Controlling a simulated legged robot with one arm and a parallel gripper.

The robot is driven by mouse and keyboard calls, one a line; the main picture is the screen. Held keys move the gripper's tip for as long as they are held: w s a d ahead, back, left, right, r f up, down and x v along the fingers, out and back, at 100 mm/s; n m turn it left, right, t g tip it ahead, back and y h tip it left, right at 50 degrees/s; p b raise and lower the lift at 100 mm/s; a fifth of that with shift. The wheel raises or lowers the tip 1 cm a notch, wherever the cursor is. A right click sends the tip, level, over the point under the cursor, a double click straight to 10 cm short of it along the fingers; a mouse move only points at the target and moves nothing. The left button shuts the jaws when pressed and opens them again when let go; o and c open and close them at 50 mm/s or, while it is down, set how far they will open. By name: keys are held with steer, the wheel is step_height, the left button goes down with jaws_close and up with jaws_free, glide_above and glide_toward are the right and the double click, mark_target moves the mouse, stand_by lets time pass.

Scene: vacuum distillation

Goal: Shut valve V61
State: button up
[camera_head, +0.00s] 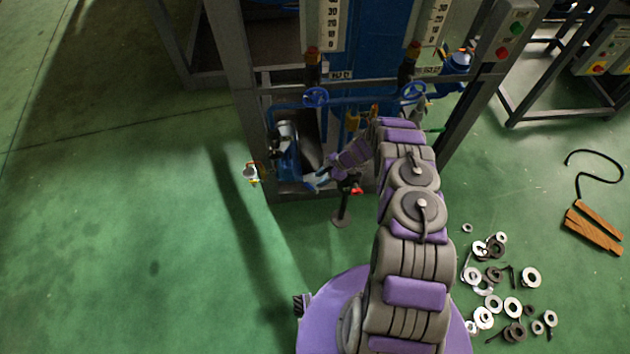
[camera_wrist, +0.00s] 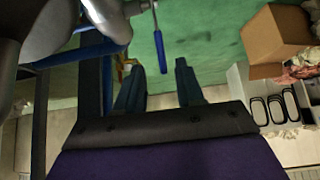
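My gripper (camera_head: 314,181) is low at the front of the blue distillation frame, beside the grey and blue pump. In the wrist view its two dark blue fingers (camera_wrist: 158,75) are spread apart with nothing between them. A lever with a blue handle (camera_wrist: 161,52) hangs just past the fingertips, apparently not touched. In the head view, two blue handwheels, a left one (camera_head: 316,97) and a right one (camera_head: 413,91), sit on the frame above my gripper. The small labels near them are too blurred to read, so I cannot tell which valve is V61.
A red-handled part (camera_head: 356,190) on a stand is right of my gripper. Several metal rings (camera_head: 512,307) and wooden pieces (camera_head: 594,228) lie at right. The left floor is clear. A cardboard box (camera_wrist: 275,38) shows at right.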

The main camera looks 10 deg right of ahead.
steer(key=p+v, duration=0.1)
steer(key=v, duration=1.1)
steer(key=shift+p, duration=0.3)
steer(key=shift+d+f, duration=0.1)
steer(key=shift+f, duration=0.05)
